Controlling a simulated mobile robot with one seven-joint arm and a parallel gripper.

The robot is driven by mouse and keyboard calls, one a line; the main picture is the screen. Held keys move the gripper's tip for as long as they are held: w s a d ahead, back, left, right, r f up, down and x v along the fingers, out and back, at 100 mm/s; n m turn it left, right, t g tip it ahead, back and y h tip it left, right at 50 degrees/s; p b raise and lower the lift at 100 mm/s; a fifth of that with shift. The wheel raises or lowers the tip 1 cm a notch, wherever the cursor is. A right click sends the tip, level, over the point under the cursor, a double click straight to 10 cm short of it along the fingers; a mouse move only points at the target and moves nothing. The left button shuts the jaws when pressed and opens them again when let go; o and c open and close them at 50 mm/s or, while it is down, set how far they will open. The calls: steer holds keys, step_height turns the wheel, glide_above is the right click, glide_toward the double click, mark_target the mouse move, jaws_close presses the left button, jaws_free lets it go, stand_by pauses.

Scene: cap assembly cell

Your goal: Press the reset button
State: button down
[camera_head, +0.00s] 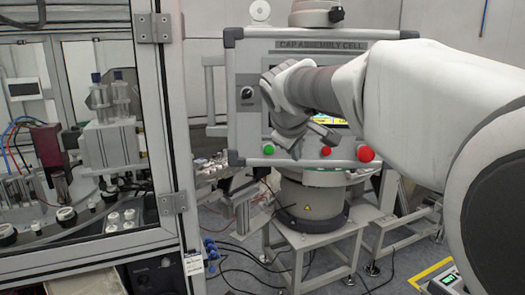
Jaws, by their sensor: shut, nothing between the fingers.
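The control panel (243,125) is a grey board headed "CAP ASSEMBLY CELL". A green button (268,149), a red button (326,151) and a larger red button (365,154) sit along its lower edge. A black rotary knob (246,92) is at its upper left. No label reading reset is legible, and the stretch between the green and red buttons is partly hidden by my gripper. My gripper (294,149) is shut and empty in front of that stretch. I cannot tell if it touches the panel. My arm hides much of the panel's screen (330,119).
A framed glass enclosure (168,120) with machinery stands at the left. Cables lie on the floor (225,265). A yellow-edged floor plate (440,278) is at the lower right.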

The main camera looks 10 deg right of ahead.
steer(key=shift+w, duration=0.1)
steer(key=shift+w+d, duration=0.1)
steer(key=shift+w, duration=0.25)
stand_by(0.4)
steer(key=shift+s, duration=0.5)
steer(key=s+a+b, duration=0.1)
steer(key=s+b, duration=0.1)
steer(key=s, duration=0.4)
steer(key=shift+b, duration=0.35)
